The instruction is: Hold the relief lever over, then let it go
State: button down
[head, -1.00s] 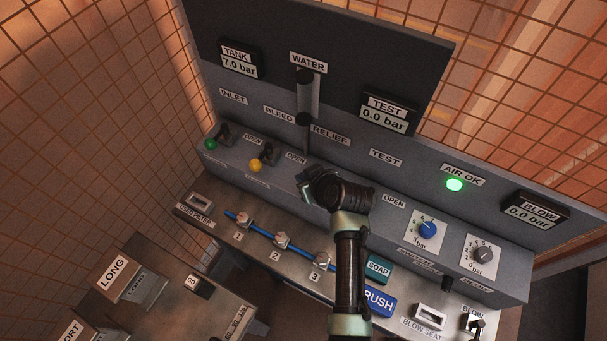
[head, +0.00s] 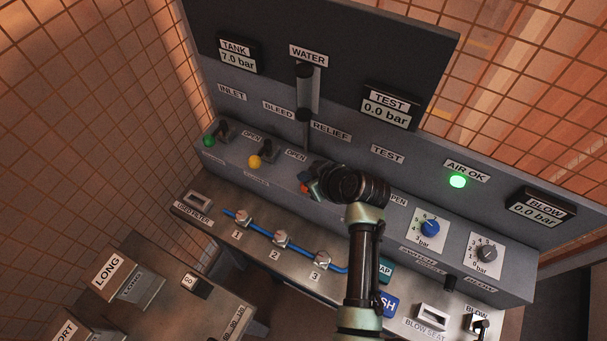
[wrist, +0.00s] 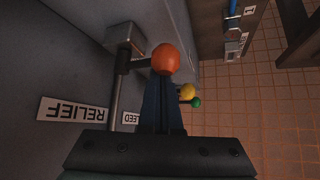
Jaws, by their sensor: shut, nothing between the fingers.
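The relief lever has an orange ball knob (wrist: 166,59), seen in the wrist view at the end of a short dark arm by the grey panel, near the upside-down RELIEF label (wrist: 73,110). My gripper (wrist: 163,88) is shut, with its dark fingertips right at the near side of the knob and nothing between them. I cannot tell if they touch it. In the head view a sliver of the orange knob (head: 304,188) shows beside my gripper (head: 311,184), and my wrist hides much of the lever. The RELIEF label (head: 331,131) is above.
The bleed lever with a yellow knob (head: 255,162) and the inlet lever with a green knob (head: 209,141) stand to the left. The tank gauge (head: 238,58) reads 7.0 bar and the test gauge (head: 390,106) 0.0 bar. A bench with fittings lies below.

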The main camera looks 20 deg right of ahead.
jog(key=shift+s+d+f+n+y+b, duration=0.15)
jog(key=shift+s+d+n+y+b, duration=0.1)
jog(key=shift+n+y+b, duration=0.4)
jog(key=shift+s+d+f+n+y+b, duration=0.2)
jog(key=shift+n+b, duration=0.25)
jog(key=shift+b, duration=0.45)
jog(key=shift+s+d+r+n+g+y+b, duration=0.1)
jog(key=shift+s+d+n+g+y+b, duration=0.1)
jog(key=shift+n+g+y+b, duration=0.25)
jog(key=shift+s+d+r+n+g+y+b, duration=0.1)
jog(key=shift+d+n+g+y+b, duration=0.1)
jog(key=shift+n+b, duration=0.4)
jog(key=shift+s+d+b, duration=0.15)
jog(key=shift+b, duration=0.2)
jog(key=shift+s+d, duration=0.1)
jog(key=w+a, duration=0.1)
jog(key=w+a+r, duration=0.1)
jog(key=w, duration=0.1)
jog(key=shift+w+a+r, duration=0.1)
jog(key=shift+w+a, duration=0.1)
jog(key=shift+a, duration=0.15)
jog(key=b+v, duration=0.2)
jog(key=v, duration=0.8)
jog(key=shift+d, duration=0.3)
jog(key=shift+w, duration=0.1)
